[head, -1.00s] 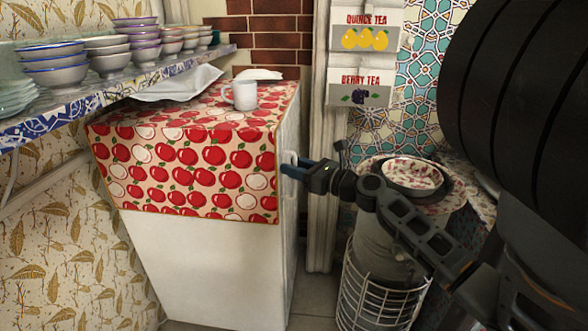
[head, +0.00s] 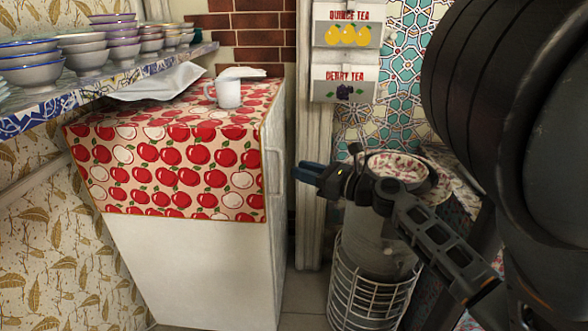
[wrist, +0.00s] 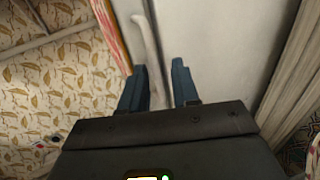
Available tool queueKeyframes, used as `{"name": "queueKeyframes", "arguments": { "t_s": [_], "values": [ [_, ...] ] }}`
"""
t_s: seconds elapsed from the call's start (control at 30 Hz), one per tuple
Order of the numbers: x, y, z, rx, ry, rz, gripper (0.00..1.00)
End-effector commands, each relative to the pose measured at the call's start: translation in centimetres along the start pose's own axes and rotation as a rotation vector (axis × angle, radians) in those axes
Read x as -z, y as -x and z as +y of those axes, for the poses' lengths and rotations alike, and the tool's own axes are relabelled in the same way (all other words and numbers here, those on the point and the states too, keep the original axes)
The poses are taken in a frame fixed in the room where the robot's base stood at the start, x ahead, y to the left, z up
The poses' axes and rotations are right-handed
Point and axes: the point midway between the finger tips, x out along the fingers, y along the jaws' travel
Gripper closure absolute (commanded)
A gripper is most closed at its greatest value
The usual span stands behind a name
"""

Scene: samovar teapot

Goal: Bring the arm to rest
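My gripper (head: 302,173) has blue fingers and is just right of the white fridge (head: 205,265) in the head view, apart from it. In the wrist view my gripper (wrist: 159,67) has its two fingers spread with a gap between them, and nothing is held. The long white fridge handle (wrist: 148,45) shows beyond and partly between the fingers. In the head view the handle (head: 273,172) is on the fridge's right side. My arm reaches in from the right, bent.
An apple-print cloth (head: 165,165) covers the fridge top, with a white mug (head: 228,93) on it. A shelf (head: 60,105) of stacked bowls is at left. A wire basket (head: 365,295) and a patterned bowl (head: 397,167) are close by my arm. Tea boxes (head: 345,85) hang behind.

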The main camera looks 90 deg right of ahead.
Motion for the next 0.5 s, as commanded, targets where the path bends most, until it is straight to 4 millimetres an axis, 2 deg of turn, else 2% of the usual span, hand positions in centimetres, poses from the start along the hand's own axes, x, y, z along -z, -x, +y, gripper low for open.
{"name": "queueKeyframes", "arguments": {
  "t_s": [0.17,0.5],
  "values": [
    [-0.01,0.77,0.00,0.000,-0.001,-0.001,0.70],
    [-0.02,0.81,0.03,-0.001,-0.001,0.000,0.70]
  ]
}}
